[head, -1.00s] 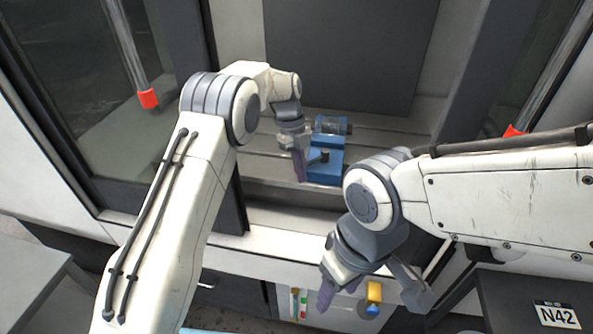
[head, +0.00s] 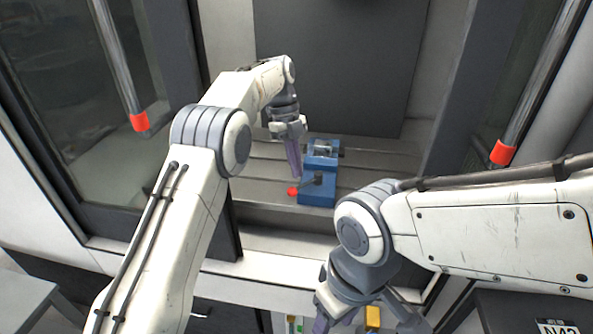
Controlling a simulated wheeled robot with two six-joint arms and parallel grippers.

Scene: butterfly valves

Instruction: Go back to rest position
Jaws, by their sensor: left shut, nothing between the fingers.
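My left gripper (head: 293,160) reaches into the machine's opening in the head view and is shut, with nothing visible in it. Its fingers point down, just left of a blue vise (head: 318,190) on the grey slotted bed. My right gripper (head: 365,318) hangs in front of the machine at the bottom of the view. Its fingers are spread apart and cut off by the lower edge. A small red part (head: 292,192) shows beside the vise, close under the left fingertips.
The slotted bed (head: 385,180) is clear right of the vise. Dark door frames stand on both sides of the opening, with red-ended bars at left (head: 140,121) and right (head: 502,153). A yellow part (head: 373,317) shows on the front panel below.

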